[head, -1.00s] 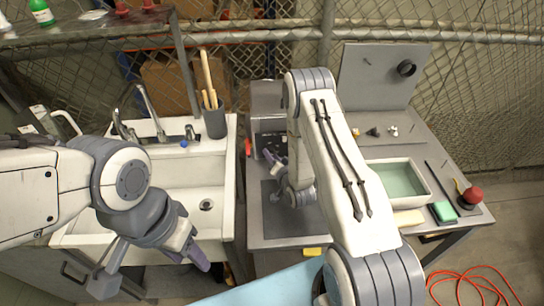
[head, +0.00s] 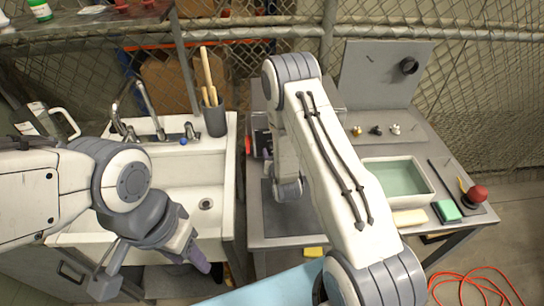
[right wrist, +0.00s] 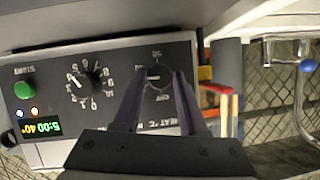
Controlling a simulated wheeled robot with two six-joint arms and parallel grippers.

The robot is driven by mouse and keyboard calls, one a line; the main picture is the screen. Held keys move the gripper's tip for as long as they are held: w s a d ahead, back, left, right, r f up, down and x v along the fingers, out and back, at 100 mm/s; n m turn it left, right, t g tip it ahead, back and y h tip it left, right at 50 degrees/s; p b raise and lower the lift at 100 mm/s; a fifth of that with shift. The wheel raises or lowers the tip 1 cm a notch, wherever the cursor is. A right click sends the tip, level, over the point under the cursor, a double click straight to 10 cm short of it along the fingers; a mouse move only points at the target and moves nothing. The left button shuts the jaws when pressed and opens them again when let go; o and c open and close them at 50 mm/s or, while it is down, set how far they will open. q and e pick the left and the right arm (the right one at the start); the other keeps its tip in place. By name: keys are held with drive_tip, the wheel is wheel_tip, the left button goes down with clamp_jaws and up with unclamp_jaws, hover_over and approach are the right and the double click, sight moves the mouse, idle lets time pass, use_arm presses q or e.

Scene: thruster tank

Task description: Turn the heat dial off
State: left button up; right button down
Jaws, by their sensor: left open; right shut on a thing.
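The heat dial (right wrist: 158,76) is a dark round knob with a light pointer line on the black control panel (right wrist: 120,55), seen upside down in the right wrist view. "OFF" and "50" markings lie on opposite sides of it. My right gripper (right wrist: 156,78) has its purple fingers closed on the heat dial, one on each side. In the head view my right arm hides this gripper and most of the panel's grey unit (head: 258,100). My left gripper (head: 198,260) is open and empty, hanging in front of the sink.
The panel also has a numbered timer dial (right wrist: 88,80), a green start button (right wrist: 24,89) and a lit display (right wrist: 40,129). The white sink (head: 185,165) is left of the bench. A tray of greenish liquid (head: 398,178) stands at the right.

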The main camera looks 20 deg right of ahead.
drive_tip(key=n+h+b, duration=0.2)
drive_tip(key=n, duration=0.1)
drive_tip(key=shift+w+a+g, duration=0.1)
drive_tip(key=shift+a+g, duration=0.1)
drive_tip(key=shift+g, duration=0.1)
drive_tip(key=n+h+b, duration=0.1)
drive_tip(key=n+h, duration=0.1)
drive_tip(key=n, duration=0.1)
drive_tip(key=shift+a+f+b, duration=0.1)
drive_tip(key=shift+a+b, duration=0.05)
drive_tip(key=shift+b, duration=0.15)
drive_tip(key=n+h, duration=0.1)
drive_tip(key=n, duration=0.1)
drive_tip(key=n+h+b, duration=0.1)
drive_tip(key=n, duration=0.1)
drive_tip(key=shift+a+f+h, duration=0.15)
drive_tip(key=shift+h, duration=0.25)
drive_tip(key=shift+n+h+b, duration=0.7)
drive_tip(key=shift+n+b, duration=0.1)
drive_tip(key=shift+n, duration=0.7)
drive_tip(key=shift+t, duration=0.4)
drive_tip(key=shift+c, duration=2.3)
unclamp_jaws()
drive_tip(key=shift+w, duration=0.1)
